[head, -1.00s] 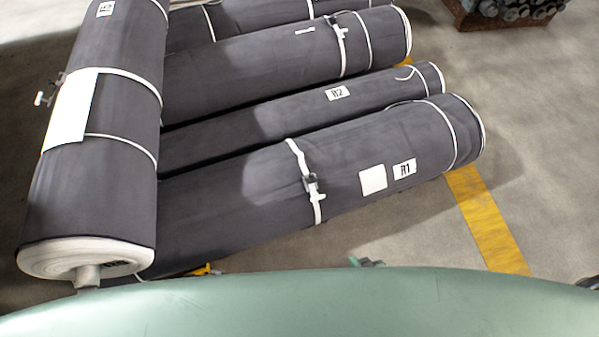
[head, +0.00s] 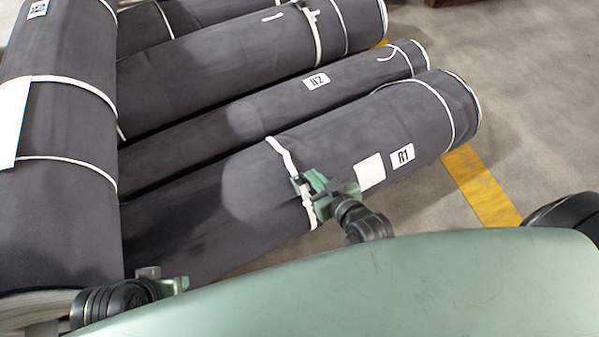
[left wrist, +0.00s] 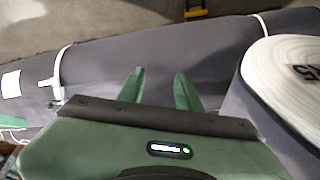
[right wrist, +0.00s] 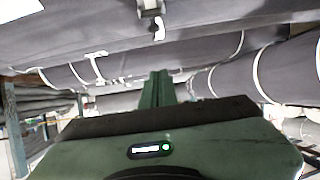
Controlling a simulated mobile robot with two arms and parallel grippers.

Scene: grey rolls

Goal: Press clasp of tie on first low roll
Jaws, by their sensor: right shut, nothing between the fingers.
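The front low roll (head: 230,205) is dark grey with a label reading R1 (head: 403,155) and a blank white patch. A white tie (head: 280,152) circles it, with a dark clasp (head: 299,186) on its near side. My right gripper (head: 318,182) is shut and empty, with its fingertips close beside the clasp; I cannot tell whether they touch. In the right wrist view, the shut fingers (right wrist: 157,88) point below a clasp on a strap (right wrist: 151,8). My left gripper (left wrist: 158,88) is open and empty near the roll's left end. The left wrist view also shows the tie (left wrist: 58,72).
A large roll (head: 60,190) lies across the left side, its white end close to my left gripper. The R2 roll (head: 270,110) and others lie behind. Floor with a yellow stripe (head: 482,187) is clear at the right.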

